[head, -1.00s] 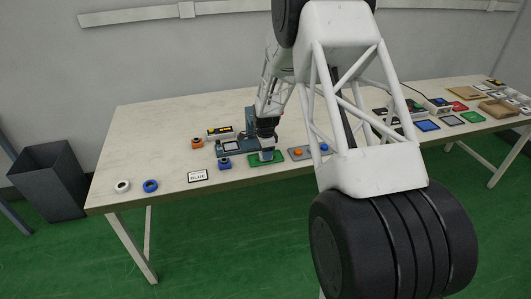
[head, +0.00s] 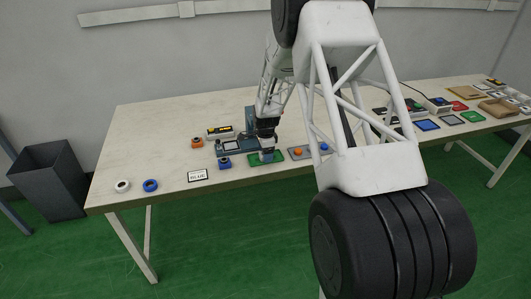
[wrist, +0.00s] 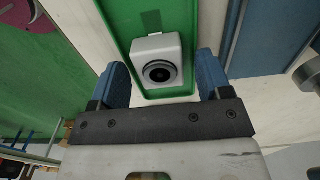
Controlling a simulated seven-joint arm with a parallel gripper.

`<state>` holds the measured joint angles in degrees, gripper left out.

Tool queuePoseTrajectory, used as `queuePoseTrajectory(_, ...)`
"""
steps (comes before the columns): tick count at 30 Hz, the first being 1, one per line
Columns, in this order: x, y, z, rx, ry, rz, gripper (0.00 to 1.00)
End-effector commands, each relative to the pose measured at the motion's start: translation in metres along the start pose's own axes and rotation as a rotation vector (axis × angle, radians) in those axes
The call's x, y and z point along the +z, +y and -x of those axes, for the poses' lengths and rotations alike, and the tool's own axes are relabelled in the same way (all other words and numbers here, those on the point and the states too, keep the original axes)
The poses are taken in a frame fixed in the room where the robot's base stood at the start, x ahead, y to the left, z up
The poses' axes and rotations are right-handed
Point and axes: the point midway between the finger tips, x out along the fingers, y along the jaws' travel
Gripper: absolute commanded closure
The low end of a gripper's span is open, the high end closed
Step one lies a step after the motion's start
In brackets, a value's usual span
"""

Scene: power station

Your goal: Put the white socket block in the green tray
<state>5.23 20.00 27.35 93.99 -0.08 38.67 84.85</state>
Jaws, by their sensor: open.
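The white socket block (wrist: 158,62), with a round dark socket in its face, sits in the green tray (wrist: 187,22) in the wrist view. The tray also shows on the table in the head view (head: 278,158), partly covered by my gripper. My gripper (wrist: 166,78) is open, with one blue finger on either side of the block and a visible gap to each finger. The block is hard to make out in the head view, below my gripper (head: 267,157).

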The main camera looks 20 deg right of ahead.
Motion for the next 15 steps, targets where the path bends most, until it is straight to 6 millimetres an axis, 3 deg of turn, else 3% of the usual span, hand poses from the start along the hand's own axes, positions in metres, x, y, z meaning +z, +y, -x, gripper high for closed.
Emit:
queuePoseTrajectory(8,0.000,0.000,0.018,-0.002,0.000,0.000,0.29)
queuePoseTrajectory(15,0.000,0.000,0.051,-0.002,0.000,0.000,0.29)
